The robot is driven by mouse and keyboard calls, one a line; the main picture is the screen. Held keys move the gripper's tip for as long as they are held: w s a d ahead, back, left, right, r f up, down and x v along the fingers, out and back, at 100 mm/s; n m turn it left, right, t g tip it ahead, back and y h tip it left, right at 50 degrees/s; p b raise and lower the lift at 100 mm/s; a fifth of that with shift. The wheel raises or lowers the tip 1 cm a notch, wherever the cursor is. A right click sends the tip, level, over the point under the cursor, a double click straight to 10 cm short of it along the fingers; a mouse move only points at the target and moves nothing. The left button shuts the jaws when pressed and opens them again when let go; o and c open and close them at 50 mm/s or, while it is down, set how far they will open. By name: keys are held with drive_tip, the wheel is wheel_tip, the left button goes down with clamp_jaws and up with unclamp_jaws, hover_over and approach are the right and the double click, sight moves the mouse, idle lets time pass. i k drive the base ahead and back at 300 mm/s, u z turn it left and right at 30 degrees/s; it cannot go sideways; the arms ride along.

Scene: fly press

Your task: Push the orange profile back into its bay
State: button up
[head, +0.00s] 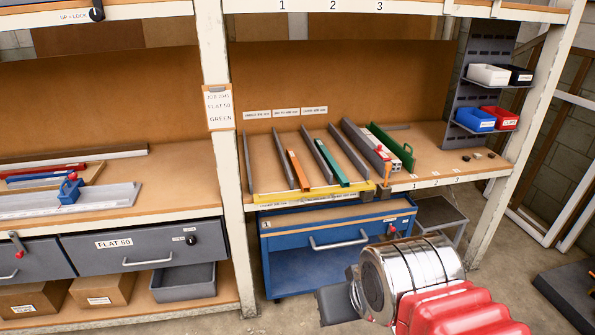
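The orange profile (298,171) lies lengthwise between two grey dividers on the right-hand bench. Its front end is near the yellow strip (315,190) along the bench front. Its back end stops well short of the back panel. A green profile (332,164) lies in the bay to its right, also near the strip. Whether the orange profile's front passes the strip is too small to tell. My arm, with chrome and red parts, shows at the lower right, in front of and below the bench. My gripper's fingers are not seen.
Grey dividers (286,160) stand on both sides of the bays. A green upright plate (392,146) and a white-and-red block (370,148) stand to the right. A blue drawer cabinet (285,245) is under the bench. A rack post (222,150) stands left.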

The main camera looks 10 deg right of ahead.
sight(304, 185)
drive_tip(key=k, duration=0.65)
drive_tip(key=u, duration=0.65)
drive_tip(key=i, duration=2.45)
drive_tip(key=z, duration=0.7)
